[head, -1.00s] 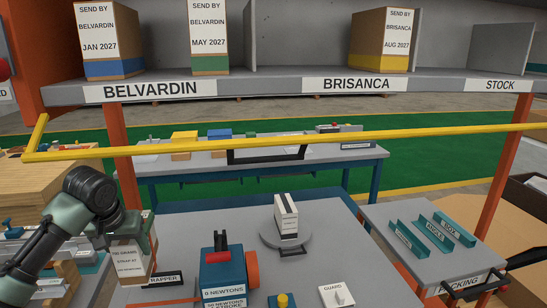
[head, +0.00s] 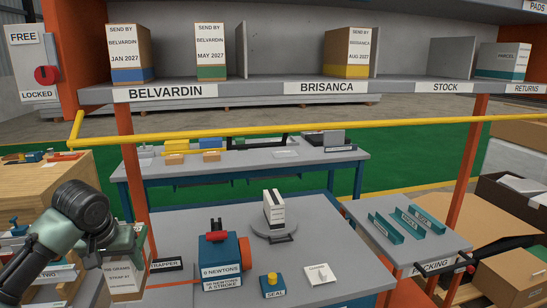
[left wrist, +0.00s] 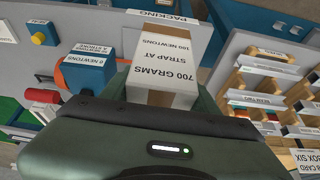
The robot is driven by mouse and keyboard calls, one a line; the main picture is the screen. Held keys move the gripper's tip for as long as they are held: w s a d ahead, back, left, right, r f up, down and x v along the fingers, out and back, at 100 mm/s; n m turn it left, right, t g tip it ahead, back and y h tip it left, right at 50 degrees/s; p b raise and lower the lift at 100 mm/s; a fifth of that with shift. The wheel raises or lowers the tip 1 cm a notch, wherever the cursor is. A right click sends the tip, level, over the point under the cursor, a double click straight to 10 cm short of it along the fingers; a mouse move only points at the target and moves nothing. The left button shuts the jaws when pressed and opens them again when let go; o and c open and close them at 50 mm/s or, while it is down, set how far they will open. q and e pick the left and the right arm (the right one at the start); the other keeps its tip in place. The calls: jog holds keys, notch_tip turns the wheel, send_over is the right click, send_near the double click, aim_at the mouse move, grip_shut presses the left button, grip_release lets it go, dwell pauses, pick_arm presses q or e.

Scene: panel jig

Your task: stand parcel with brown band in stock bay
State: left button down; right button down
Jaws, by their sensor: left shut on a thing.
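My left gripper (head: 120,243) is shut on a parcel (head: 124,280) at the lower left of the head view, above the bench's left side. In the left wrist view, the parcel (left wrist: 162,52) sits between the fingers with a white label reading 700 grams, strap at 300 newtons. Brown shows beside and below the label; I cannot tell band from cardboard. The stock bay's name plate (head: 445,87) is on the shelf edge at the upper right, and the shelf above it looks empty. My right gripper is not in view.
Dividers such as this grey one (head: 452,57) part the bays. A teal-banded parcel (head: 502,62) stands above the returns plate. A blue strapping device (head: 220,258) and a round turntable (head: 274,228) stand on the bench.

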pick_arm(q)
jog(key=d, duration=0.2)
jog(key=shift+s+d+f, duration=0.1)
jog(key=shift+s+d, duration=0.2)
jog(key=shift+d, duration=0.1)
jog(key=s+d+f+m+h, duration=0.1)
jog(key=s+d+f+m, duration=0.1)
jog(key=s+d, duration=1.1)
jog(key=shift+s+d+f, duration=0.3)
jog(key=shift+s+f, duration=0.1)
jog(key=shift+s, duration=0.25)
jog(key=shift+w, duration=0.15)
